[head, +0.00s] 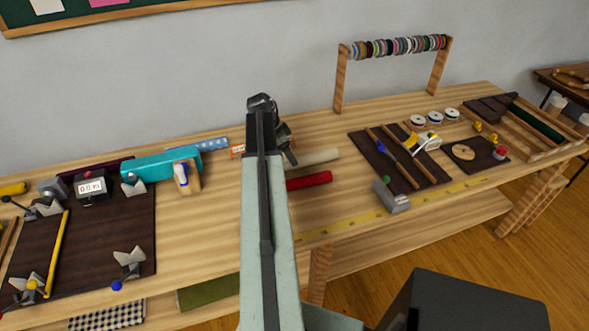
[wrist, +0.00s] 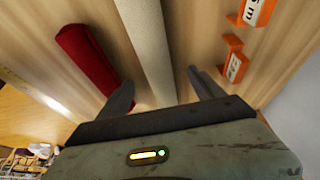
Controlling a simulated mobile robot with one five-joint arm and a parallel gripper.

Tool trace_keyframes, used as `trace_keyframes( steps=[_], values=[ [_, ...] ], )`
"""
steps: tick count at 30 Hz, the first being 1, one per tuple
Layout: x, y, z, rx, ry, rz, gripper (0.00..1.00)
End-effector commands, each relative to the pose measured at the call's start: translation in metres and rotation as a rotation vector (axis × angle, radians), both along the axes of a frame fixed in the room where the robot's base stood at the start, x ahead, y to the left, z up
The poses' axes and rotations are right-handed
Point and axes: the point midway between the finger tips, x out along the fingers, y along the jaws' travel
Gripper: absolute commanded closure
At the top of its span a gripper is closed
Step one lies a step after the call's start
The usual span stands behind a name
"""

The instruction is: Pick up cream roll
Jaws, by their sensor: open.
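The cream roll (head: 316,158) lies on the wooden workbench, partly hidden behind my arm in the head view. In the wrist view the cream roll (wrist: 148,40) runs from the top edge down between my gripper's two fingers. My gripper (wrist: 165,90) is open, with one finger on each side of the roll. A gap shows between each finger and the roll; I cannot tell the height of the fingers above the bench. In the head view my gripper (head: 284,148) is mostly hidden by my arm.
A red roll (wrist: 82,55) lies beside the cream roll, close to the left finger; it also shows in the head view (head: 309,181). Orange-ended blocks (wrist: 233,60) stand near the right finger. A dark mat with tools (head: 400,165) lies to the right.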

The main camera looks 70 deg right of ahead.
Motion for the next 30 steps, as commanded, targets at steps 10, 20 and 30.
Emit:
trace_keyframes(
  steps=[10, 20, 30],
  values=[
    [-0.014, -0.009, -0.041, 0.0, 0.0, -0.008, 0.23],
    [-0.02, -0.014, -0.048, 0.0, 0.0, -0.009, 0.23],
    [-0.02, -0.014, -0.048, 0.0, 0.0, -0.01, 1.0]
  ],
)
